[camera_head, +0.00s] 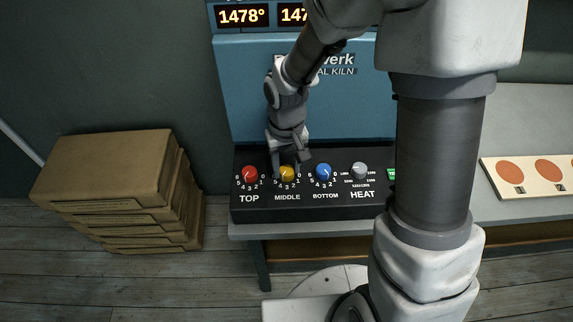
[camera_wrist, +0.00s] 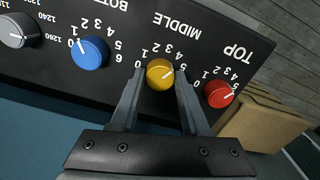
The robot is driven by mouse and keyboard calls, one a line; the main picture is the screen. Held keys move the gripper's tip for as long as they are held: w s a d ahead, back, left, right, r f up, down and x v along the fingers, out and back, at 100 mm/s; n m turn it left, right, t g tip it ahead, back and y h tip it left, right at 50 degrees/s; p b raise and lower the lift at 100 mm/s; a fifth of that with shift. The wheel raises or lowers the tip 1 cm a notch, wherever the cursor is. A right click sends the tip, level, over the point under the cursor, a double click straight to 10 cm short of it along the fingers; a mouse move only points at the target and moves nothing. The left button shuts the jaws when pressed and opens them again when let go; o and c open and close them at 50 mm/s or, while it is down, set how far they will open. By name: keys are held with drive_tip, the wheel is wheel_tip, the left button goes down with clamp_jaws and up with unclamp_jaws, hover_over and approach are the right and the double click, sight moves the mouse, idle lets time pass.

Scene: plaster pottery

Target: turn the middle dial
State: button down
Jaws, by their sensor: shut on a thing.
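The middle dial (camera_head: 287,173) is a yellow knob on the black control panel (camera_head: 262,213) of a blue kiln, above the label MIDDLE. It also shows in the wrist view (camera_wrist: 160,74), with numbers around it and a pale pointer line on its face. My gripper (camera_head: 287,165) is at this dial, coming from above. In the wrist view my gripper (camera_wrist: 157,90) has one finger on each side of the yellow knob, shut on it. In the head view the fingers partly cover the knob's top.
A red dial (camera_head: 250,174) stands close to the left, a blue dial (camera_head: 323,172) and a grey heat dial (camera_head: 360,170) to the right. Stacked cardboard boxes (camera_head: 105,180) stand left of the kiln. A board with orange discs (camera_head: 528,178) lies at right. My arm hides part of the panel.

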sight(287, 170)
drive_tip(key=shift+c, duration=1.9)
unclamp_jaws()
wheel_tip(287, 170, up, 18)
drive_tip(key=p, duration=0.2)
drive_tip(key=shift+f, duration=0.25)
drive_tip(key=s+d+r+m+t, duration=0.2)
drive_tip(key=s+d+r+t, duration=0.3)
drive_tip(key=s, duration=0.8)
drive_tip(key=shift+s+d+r+m+t, duration=0.15)
drive_tip(key=shift+d+r+m+t, duration=0.15)
drive_tip(key=shift+d+r, duration=1.9)
drive_tip(key=shift+d+f, duration=0.6)
